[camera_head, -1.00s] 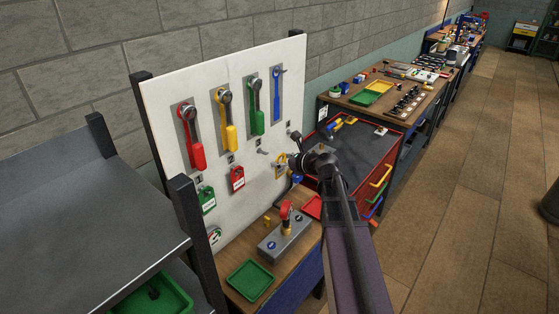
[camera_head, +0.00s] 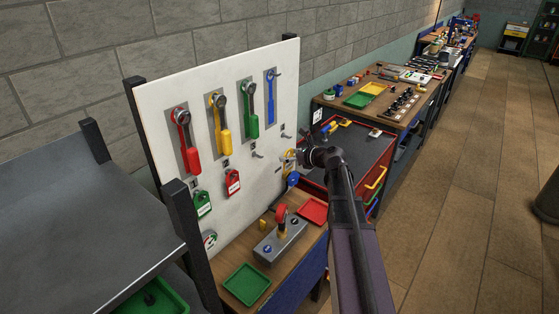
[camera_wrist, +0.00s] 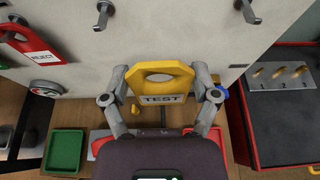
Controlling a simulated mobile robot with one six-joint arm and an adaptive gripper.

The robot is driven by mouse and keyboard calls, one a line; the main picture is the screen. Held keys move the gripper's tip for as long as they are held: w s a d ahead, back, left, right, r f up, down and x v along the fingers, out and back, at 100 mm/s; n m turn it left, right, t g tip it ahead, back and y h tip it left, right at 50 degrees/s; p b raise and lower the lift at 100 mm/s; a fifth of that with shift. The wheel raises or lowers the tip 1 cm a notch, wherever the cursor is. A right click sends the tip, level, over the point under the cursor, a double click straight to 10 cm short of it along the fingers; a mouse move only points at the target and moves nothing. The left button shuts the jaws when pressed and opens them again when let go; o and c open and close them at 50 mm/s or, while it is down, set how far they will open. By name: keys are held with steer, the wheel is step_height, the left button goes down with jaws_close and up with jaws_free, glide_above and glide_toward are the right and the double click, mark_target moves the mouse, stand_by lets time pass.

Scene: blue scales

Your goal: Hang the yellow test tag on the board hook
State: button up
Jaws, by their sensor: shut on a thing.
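The yellow tag (camera_wrist: 178,73) is marked TEST and has a large handle-like opening at its top. My gripper (camera_wrist: 160,84) is shut on it, one finger at each side. In the head view the tag (camera_head: 290,161) and my gripper (camera_head: 300,158) are just in front of the right part of the white board (camera_head: 160,110). The tag is apart from the hooks. A bare hook (camera_head: 258,154) shows left of the tag, and another (camera_head: 286,135) above it. In the wrist view two hooks, left (camera_wrist: 103,15) and right (camera_wrist: 247,12), stand beyond the tag.
A green tag (camera_head: 202,204) and a red tag (camera_head: 232,183) hang on the board below coloured wrenches. A grey box with a red knob (camera_head: 281,240), a green tray (camera_head: 247,284) and a red tray (camera_head: 313,211) stand on the bench below. A red cart (camera_head: 365,152) is at right.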

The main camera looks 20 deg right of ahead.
glide_toward(283, 139)
steer(key=s, duration=0.1)
steer(key=s+d, duration=0.2)
steer(key=shift+s+f, duration=0.15)
steer(key=shift+f, duration=0.15)
steer(key=shift+w+a, duration=0.15)
steer(key=shift+w, duration=0.05)
steer(key=shift+w+a+f+b, duration=0.1)
steer(key=shift+w+a, duration=0.7)
steer(key=shift+w, duration=0.3)
steer(key=shift+w+a+f+b, duration=0.1)
steer(key=shift+w+a+f, duration=0.05)
steer(key=shift+w+a, duration=0.85)
steer(key=shift+w+a+f+b, duration=0.1)
steer(key=shift+w+a, duration=0.5)
steer(key=shift+w, duration=0.65)
steer(key=shift+w+a+f+b, duration=0.35)
steer(key=shift+w+f+b, duration=0.05)
steer(key=shift+f+b, duration=0.05)
steer(key=o, duration=0.9)
steer(key=shift+o, duration=0.2)
steer(key=shift+r, duration=0.1)
